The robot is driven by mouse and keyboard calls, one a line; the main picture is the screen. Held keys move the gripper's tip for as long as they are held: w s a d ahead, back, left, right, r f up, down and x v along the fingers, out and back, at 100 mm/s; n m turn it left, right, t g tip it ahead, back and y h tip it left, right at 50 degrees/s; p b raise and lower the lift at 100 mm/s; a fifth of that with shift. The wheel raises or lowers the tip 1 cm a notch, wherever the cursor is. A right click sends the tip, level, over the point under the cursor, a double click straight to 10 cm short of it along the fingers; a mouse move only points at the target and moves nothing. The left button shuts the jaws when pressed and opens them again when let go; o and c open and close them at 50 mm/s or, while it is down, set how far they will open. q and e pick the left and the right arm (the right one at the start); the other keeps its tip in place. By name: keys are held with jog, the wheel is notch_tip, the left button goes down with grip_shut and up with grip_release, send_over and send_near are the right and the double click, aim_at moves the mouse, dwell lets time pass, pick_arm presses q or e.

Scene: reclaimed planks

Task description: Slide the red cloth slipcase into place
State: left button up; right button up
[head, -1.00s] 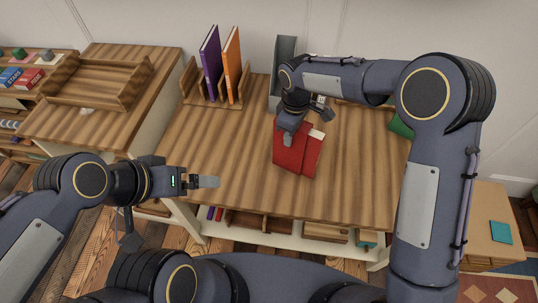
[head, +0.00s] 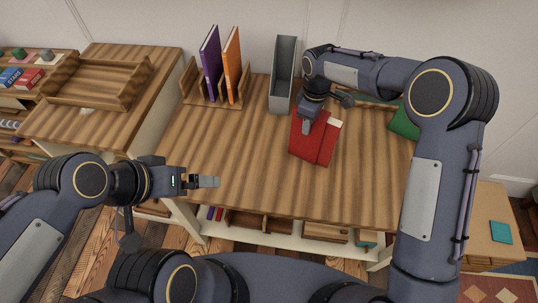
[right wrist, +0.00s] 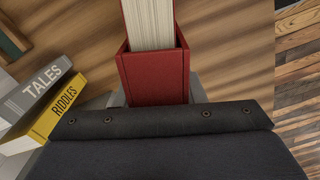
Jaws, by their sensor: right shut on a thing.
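The red cloth slipcase (head: 325,147) is in my right gripper (head: 308,124), over the middle of the table. In the right wrist view the slipcase (right wrist: 153,78) has a block of cream pages (right wrist: 149,25) showing at its open end. My right gripper is shut on the slipcase; its fingers are mostly hidden behind the wrist housing in that view. Whether the slipcase touches the table is unclear. My left gripper (head: 207,182) is over the table's left front edge, apart from everything; its finger gap cannot be made out.
A grey open-topped holder (head: 284,80) stands at the back. Left of it, a purple book (head: 210,65) and an orange book (head: 232,65) stand in a wooden rack. A green thing (head: 404,124) lies at right. The table's left front is clear.

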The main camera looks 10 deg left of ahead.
jog(key=shift+w+d, duration=2.25)
jog(key=shift+w, duration=0.1)
jog(key=o, duration=1.4)
jog(key=shift+r, duration=0.15)
notch_tip(320, 180, up, 7)
jog(key=p, duration=0.5)
jog(key=shift+o, duration=0.3)
jog(key=o, duration=0.5)
